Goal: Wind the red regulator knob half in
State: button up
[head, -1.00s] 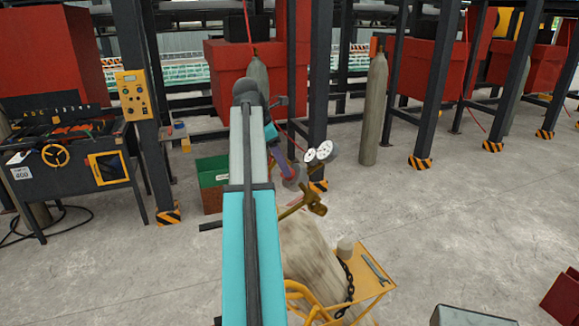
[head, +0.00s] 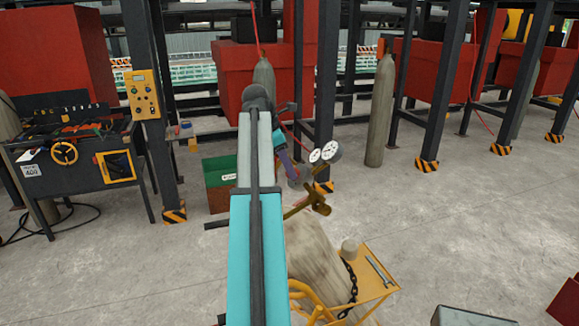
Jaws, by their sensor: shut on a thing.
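The regulator shows by its two white round gauges (head: 325,152) near the middle of the head view. A brass valve (head: 316,204) sits below them, above a pale, worn gas cylinder (head: 312,250) on a yellow cart. My arm reaches up from the bottom and bends down at its far end. My gripper (head: 298,180) is beside the gauges on their left, small and partly covered by my wrist. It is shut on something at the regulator. The red knob cannot be made out and seems hidden at the jaws.
The yellow cart (head: 378,285) carries a wrench (head: 381,271) and a black chain (head: 352,281). A green box (head: 219,172) stands behind my arm. A tool bench (head: 70,160) is at left. Dark posts and another grey cylinder (head: 381,110) stand behind. The floor at right is largely open.

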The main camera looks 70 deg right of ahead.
jog(key=shift+h, duration=0.3)
jog(key=shift+a+m+t+b, duration=0.2)
jog(key=shift+m+t+b, duration=0.3)
jog(key=shift+m, duration=0.4)
jog(key=m+h+b, duration=0.2)
jog(key=shift+a+f+m, duration=0.15)
jog(key=shift+f+m, duration=0.05)
jog(key=shift+m, duration=0.2)
jog(key=m+b, duration=0.1)
jog(key=m+h+b, duration=0.1)
jog(key=shift+a+f+m+t+h, duration=0.1)
jog(key=shift+a+m+t+h, duration=0.05)
jog(key=shift+m+t+h, duration=0.2)
jog(key=m+h+b, duration=0.1)
jog(key=m+b, duration=0.1)
jog(key=m, duration=0.1)
jog(key=shift+a+f+h+b, duration=0.1)
jog(key=shift+h+b, duration=0.15)
jog(key=shift+b, duration=0.05)
jog(key=m+g+h+b, duration=0.1)
jog(key=m+b, duration=0.2)
jog(key=m+g+h+b, duration=0.1)
jog(key=m+b, duration=0.3)
jog(key=m+g+h+b, duration=0.1)
jog(key=m+b, duration=0.2)
jog(key=shift+w+a+f+m+h+b, duration=0.1)
jog(key=shift+w+m+h+b, duration=0.1)
jog(key=shift+m+h+b, duration=0.15)
jog(key=shift+g, duration=0.25)
